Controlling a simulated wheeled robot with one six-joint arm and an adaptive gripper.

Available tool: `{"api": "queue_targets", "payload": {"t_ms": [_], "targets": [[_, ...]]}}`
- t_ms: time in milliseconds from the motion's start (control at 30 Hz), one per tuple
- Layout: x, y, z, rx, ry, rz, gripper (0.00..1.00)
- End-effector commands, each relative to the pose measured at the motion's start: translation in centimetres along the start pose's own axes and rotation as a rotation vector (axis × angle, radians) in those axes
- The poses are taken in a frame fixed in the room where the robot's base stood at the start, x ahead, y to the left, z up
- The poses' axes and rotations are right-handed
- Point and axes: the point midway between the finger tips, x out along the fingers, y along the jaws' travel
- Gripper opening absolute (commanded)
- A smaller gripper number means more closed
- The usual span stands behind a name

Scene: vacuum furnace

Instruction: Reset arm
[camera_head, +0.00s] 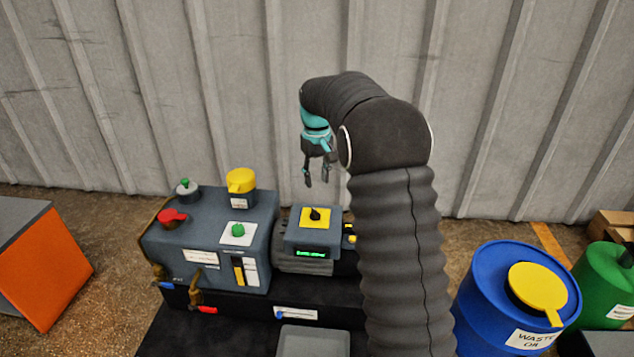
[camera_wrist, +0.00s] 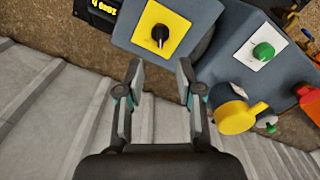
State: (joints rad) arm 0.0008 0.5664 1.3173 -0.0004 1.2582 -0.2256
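My gripper (camera_head: 316,180) hangs from my arm, pointing down, above and behind the small grey control box. In the wrist view my gripper (camera_wrist: 160,78) is open, with a clear gap and nothing between its fingers. The control box (camera_head: 293,237) carries a black knob on a yellow plate (camera_head: 315,216) and a lit green display (camera_head: 311,253). In the wrist view the black knob (camera_wrist: 160,34) lies just beyond the fingertips, apart from them. Part of the control box is hidden behind my arm in the head view.
A larger grey unit (camera_head: 190,232) at left carries a yellow cap (camera_head: 241,180), a red handle (camera_head: 172,217) and a green knob (camera_head: 238,230). A blue waste oil drum (camera_head: 480,290) and a green drum (camera_head: 600,280) stand right. An orange-sided box (camera_head: 45,270) stands left. A corrugated wall (camera_head: 230,90) is behind.

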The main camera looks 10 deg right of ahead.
Motion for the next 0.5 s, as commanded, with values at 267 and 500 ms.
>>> {"api": "queue_targets", "payload": {"t_ms": [267, 500], "targets": [[0.0, 0.0, 0.0, 0.005, 0.0, 0.0, 0.36], [3.3, -0.3, 1.3, 0.071, -0.011, -0.002, 0.36]]}}
